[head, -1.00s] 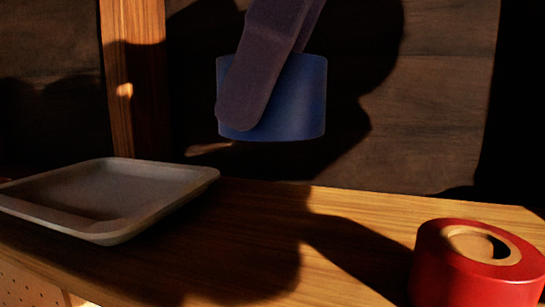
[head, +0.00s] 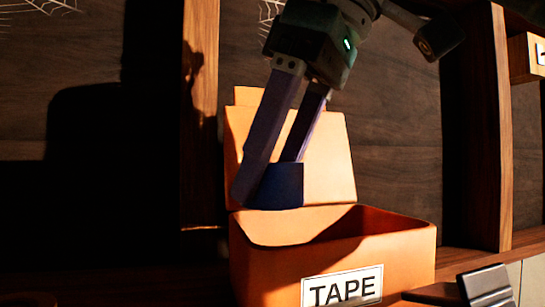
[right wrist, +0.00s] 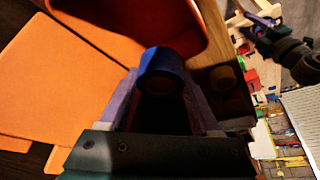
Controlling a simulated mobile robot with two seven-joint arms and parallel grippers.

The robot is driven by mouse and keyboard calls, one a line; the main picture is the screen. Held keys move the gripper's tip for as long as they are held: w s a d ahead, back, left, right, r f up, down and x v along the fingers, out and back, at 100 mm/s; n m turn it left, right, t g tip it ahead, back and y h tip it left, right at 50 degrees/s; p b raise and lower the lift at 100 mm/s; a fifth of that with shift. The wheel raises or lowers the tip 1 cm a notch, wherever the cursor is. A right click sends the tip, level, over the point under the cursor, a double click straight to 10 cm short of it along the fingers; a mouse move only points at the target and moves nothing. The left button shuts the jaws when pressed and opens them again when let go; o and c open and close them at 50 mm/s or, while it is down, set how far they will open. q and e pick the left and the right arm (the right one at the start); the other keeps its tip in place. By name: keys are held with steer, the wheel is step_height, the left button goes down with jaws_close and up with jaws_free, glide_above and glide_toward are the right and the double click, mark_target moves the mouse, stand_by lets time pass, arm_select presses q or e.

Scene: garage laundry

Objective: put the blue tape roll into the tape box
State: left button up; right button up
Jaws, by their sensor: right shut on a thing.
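The blue tape roll (head: 280,187) is held between the fingers of my right gripper (head: 262,180), which is shut on it. The roll also shows in the right wrist view (right wrist: 160,70), between the two fingers (right wrist: 160,100). The orange tape box (head: 370,255) carries a white TAPE label, and its lid (head: 330,150) stands open at the back. In the head view the roll is above the box's left part, in front of the lid. The box's inside is mostly in shadow. My left gripper is not clearly seen in the head view.
A wooden post (head: 200,110) stands left of the box, and a dark wooden upright (head: 490,130) stands to the right. A dark object (head: 485,285) is at the lower right. The left side is in deep shadow.

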steer(key=shift+w+d, duration=0.15)
steer(key=shift+d, duration=0.5)
arm_select(q)
steer(key=shift+w+d, duration=0.15)
steer(key=shift+d, duration=0.2)
arm_select(e)
steer(key=shift+a, duration=0.1)
